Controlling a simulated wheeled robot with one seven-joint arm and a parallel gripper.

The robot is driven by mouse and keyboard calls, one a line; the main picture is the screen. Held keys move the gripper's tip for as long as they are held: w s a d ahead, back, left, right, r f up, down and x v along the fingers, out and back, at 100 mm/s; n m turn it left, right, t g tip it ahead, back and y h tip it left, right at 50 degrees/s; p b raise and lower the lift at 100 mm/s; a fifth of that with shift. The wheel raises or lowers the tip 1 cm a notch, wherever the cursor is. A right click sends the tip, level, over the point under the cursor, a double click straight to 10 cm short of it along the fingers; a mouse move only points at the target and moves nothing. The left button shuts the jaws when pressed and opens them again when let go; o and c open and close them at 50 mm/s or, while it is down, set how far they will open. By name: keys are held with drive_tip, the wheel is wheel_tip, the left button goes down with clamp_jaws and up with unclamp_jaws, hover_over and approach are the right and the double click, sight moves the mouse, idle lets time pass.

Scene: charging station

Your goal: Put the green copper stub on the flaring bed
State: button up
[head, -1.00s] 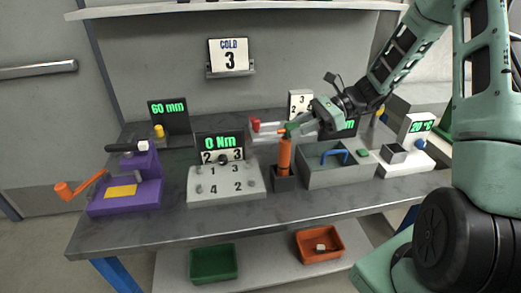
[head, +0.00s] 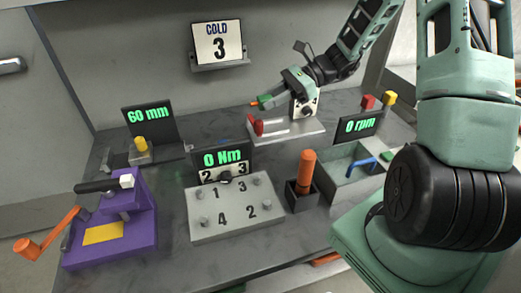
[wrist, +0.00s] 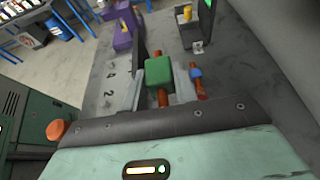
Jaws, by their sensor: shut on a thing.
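The green copper stub, a green block on a copper tube, is between my gripper's fingers in the wrist view (wrist: 159,72). My gripper (head: 264,101) is shut on it and holds it above the rear of the bench, in front of the back panel. The flaring bed is not labelled. A purple machine (head: 135,225) with a yellow plate and an orange crank stands at the front left; I cannot tell if it is the bed.
A blue copper stub (wrist: 196,74) lies beyond my fingers. A numbered grey block (head: 235,220) stands mid-bench, beside an upright orange handle (head: 307,168). A red-ended fixture (head: 285,128) is below my gripper. The 60 mm display (head: 150,118) stands at the back left.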

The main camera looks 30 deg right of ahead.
sight(268, 155)
drive_tip(key=shift+w, duration=0.35)
drive_tip(key=shift+w+f, duration=0.15)
drive_tip(key=shift+f, duration=0.25)
wheel_tip(268, 155, down, 17)
drive_tip(key=shift+f+p, duration=0.1)
drive_tip(key=shift+p, duration=0.4)
drive_tip(key=shift+f, duration=0.2)
drive_tip(key=o, duration=1)
drive_tip(key=shift+c, duration=0.2)
